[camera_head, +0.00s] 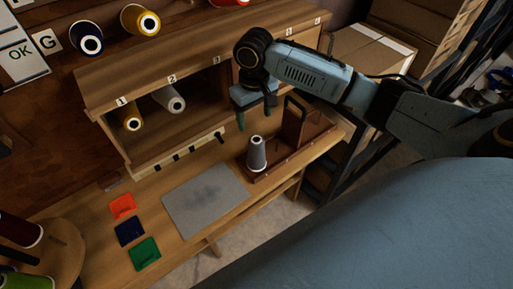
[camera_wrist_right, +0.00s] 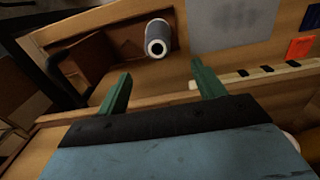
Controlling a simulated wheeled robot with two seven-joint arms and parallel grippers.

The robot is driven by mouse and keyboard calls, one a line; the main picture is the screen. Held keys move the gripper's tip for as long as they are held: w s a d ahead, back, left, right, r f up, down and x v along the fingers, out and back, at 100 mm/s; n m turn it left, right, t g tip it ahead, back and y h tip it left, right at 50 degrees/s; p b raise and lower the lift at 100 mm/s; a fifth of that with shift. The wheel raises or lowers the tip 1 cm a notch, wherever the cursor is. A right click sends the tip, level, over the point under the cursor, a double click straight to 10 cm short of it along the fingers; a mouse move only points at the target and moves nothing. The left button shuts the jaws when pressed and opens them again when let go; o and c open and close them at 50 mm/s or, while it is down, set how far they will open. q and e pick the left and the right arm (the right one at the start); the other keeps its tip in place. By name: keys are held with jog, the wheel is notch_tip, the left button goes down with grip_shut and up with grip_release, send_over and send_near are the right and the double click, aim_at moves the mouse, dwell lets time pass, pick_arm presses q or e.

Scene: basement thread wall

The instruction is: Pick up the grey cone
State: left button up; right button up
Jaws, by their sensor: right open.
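The grey cone (camera_head: 257,153) stands upright in a brown wooden tray (camera_head: 290,158) at the right part of the bench. In the right wrist view the grey cone (camera_wrist_right: 158,38) shows beyond the fingertips, between their lines. My right gripper (camera_head: 255,116) is open and empty, above and behind the cone, near the shelf front. Its two green fingers are spread apart in the right wrist view (camera_wrist_right: 160,82). The gripper does not touch the cone. My left gripper is not in view.
A wooden upright with a handle (camera_head: 296,122) stands in the tray beside the cone. A grey mat (camera_head: 204,201) and coloured squares (camera_head: 130,231) lie left.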

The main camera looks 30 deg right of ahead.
jog(key=shift+s+d+f+b, duration=0.1)
jog(key=shift+d+f+b, duration=0.1)
jog(key=shift+f, duration=2.85)
jog(key=shift+d+f+b, duration=0.1)
jog(key=shift+f+b, duration=0.05)
jog(key=shift+f, duration=2.9)
jog(key=shift+c, duration=0.4)
jog(key=shift+r, duration=0.1)
grip_shut()
notch_tip(320, 180, up, 10)
jog(key=shift+p, duration=0.4)
